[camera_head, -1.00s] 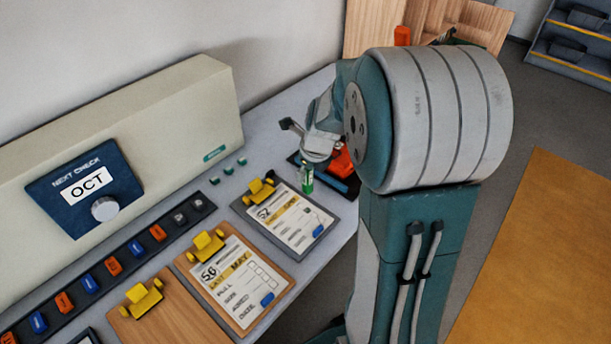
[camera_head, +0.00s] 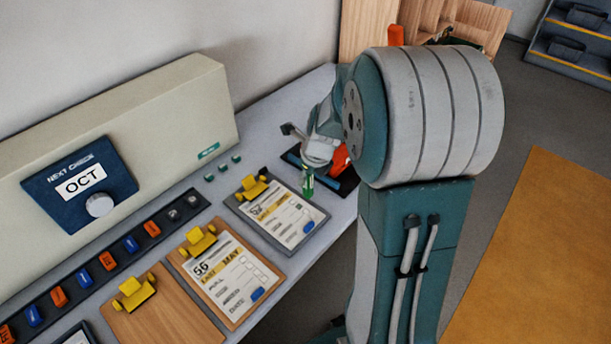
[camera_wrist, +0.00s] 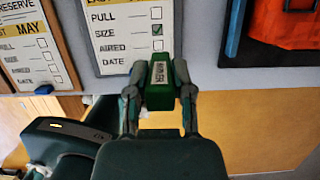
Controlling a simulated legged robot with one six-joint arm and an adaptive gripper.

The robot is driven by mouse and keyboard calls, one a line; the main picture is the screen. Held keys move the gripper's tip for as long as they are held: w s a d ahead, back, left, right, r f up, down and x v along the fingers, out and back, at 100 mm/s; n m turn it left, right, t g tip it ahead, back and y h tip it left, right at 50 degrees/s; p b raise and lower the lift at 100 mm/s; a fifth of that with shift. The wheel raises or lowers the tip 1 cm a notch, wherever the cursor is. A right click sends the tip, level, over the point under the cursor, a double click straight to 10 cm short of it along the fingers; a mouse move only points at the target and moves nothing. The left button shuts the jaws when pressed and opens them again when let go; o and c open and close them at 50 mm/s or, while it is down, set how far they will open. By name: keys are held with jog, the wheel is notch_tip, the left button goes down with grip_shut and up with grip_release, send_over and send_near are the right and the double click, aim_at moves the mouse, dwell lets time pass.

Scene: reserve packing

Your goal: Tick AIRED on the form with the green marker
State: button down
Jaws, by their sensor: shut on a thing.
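My gripper (camera_wrist: 160,100) is shut on the green marker (camera_wrist: 159,74), which also shows upright in the head view (camera_head: 308,183). The marker is by the right edge of the grey clipboard (camera_head: 322,235) with form 52 (camera_head: 291,221). In the wrist view, this form (camera_wrist: 108,47) lists PULL, SIZE, AIRED and DATE. The SIZE box (camera_wrist: 157,30) has a green tick. The AIRED box (camera_wrist: 157,45) looks empty. The marker's lower end is hidden, so I cannot tell whether it touches the paper.
Form 56 (camera_head: 228,279) lies on a wooden clipboard to the left. A dark tray (camera_head: 347,184) with an orange thing (camera_head: 340,158) stands right of the grey clipboard. A beige cabinet (camera_head: 160,100) runs along the wall. The bench's front edge is close to the clipboards.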

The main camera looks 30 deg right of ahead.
aim_at(303, 194)
jog(key=f, duration=0.1)
jog(key=a+f, duration=0.1)
jog(key=f, duration=0.1)
jog(key=shift+f, duration=0.7)
jog(key=shift+d+f, duration=0.15)
jog(key=shift+d, duration=0.15)
jog(key=shift+a, duration=0.2)
jog(key=shift+d+f, duration=0.1)
jog(key=shift+d, duration=0.1)
jog(key=shift+a, duration=0.15)
jog(key=shift+f, duration=0.4)
dwell(1.5)
jog(key=shift+r, duration=0.1)
jog(key=shift+r, duration=3.4)
